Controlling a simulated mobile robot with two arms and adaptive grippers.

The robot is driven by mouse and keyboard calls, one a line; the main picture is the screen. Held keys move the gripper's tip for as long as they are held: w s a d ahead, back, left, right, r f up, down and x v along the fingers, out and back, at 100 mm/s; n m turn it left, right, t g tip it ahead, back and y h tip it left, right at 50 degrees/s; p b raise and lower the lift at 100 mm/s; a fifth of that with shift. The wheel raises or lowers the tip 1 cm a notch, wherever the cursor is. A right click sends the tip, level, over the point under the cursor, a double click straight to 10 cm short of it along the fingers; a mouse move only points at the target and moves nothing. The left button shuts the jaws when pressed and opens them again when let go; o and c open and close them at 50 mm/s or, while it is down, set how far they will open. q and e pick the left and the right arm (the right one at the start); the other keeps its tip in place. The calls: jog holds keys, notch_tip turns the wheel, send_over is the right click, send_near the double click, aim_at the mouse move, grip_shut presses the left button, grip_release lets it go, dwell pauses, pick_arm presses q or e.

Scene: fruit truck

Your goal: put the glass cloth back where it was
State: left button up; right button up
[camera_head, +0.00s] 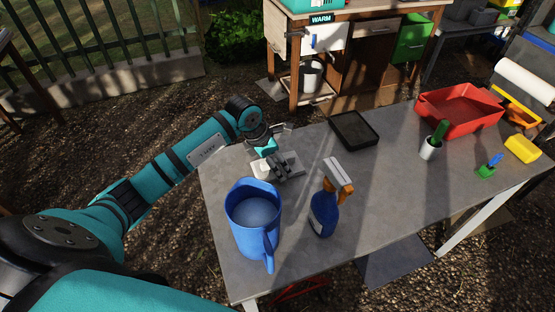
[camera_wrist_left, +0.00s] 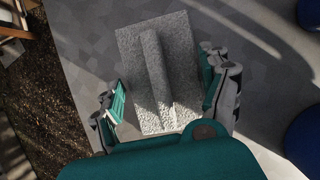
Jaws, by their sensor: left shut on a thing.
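The glass cloth (camera_head: 291,161) is a light grey, speckled piece lying flat at the table's left end in the head view. In the left wrist view the cloth (camera_wrist_left: 134,50) shows a raised ridge along its middle. My left gripper (camera_head: 278,170) is low over the cloth, and its fingers partly hide it. In the left wrist view my left gripper (camera_wrist_left: 167,97) has one finger on each side of the cloth, closed on it. The cloth seems to be at table level; I cannot tell whether it is lifted. My right gripper is not in view.
A blue jug (camera_head: 253,215) and a blue spray bottle (camera_head: 323,213) stand in front of the cloth. A black tray (camera_head: 354,131) lies to its right. The table's middle is clear.

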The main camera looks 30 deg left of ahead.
pick_arm(q)
jog(key=o, duration=1)
jog(key=b+v, duration=0.1)
jog(key=v, duration=1.1)
